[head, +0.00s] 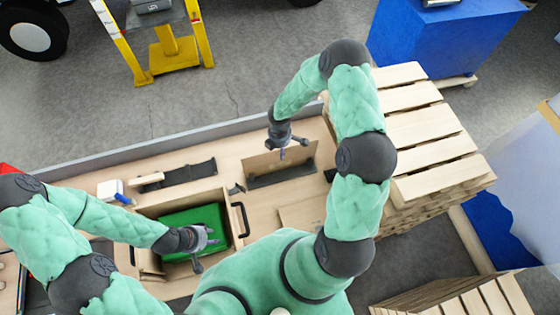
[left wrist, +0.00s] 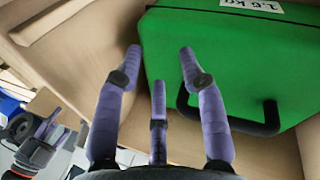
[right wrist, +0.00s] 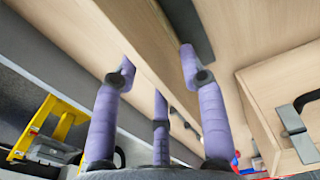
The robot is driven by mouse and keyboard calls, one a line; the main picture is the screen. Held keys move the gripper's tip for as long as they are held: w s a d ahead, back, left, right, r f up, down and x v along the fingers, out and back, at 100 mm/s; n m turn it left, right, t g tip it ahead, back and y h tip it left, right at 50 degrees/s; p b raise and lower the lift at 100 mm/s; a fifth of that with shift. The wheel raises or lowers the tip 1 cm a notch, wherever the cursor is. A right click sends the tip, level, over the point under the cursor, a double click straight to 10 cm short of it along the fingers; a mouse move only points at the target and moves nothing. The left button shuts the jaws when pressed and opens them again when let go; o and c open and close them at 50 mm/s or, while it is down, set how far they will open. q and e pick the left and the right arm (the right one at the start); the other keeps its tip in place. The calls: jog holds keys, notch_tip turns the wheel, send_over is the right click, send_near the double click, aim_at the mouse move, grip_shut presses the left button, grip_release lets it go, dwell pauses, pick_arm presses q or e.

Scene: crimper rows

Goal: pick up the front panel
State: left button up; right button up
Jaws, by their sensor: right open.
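No board is clearly marked as the front panel; a light wooden panel (head: 268,160) stands behind a dark slot on the bench, and I cannot tell if it is the one. My right gripper (head: 288,150) is open and empty above this panel. In the right wrist view its spread fingers (right wrist: 158,58) are over a long wooden board (right wrist: 125,40). My left gripper (head: 208,240) is over a wooden box holding a green case (head: 190,222). In the left wrist view its fingers (left wrist: 160,52) are apart and empty beside the green case (left wrist: 235,60), which has a black handle.
The wooden box has a black handle (head: 240,219) on its right side. A dark strip (head: 190,174) and a white block with a blue part (head: 110,190) lie on the bench. Stacked wooden pallets (head: 430,135) stand close at the right. A grey rail (head: 150,150) edges the bench.

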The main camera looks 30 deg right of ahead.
jog(key=shift+r, duration=0.1)
jog(key=shift+c, duration=0.8)
grip_shut()
pick_arm(q)
jog(key=shift+r, duration=0.1)
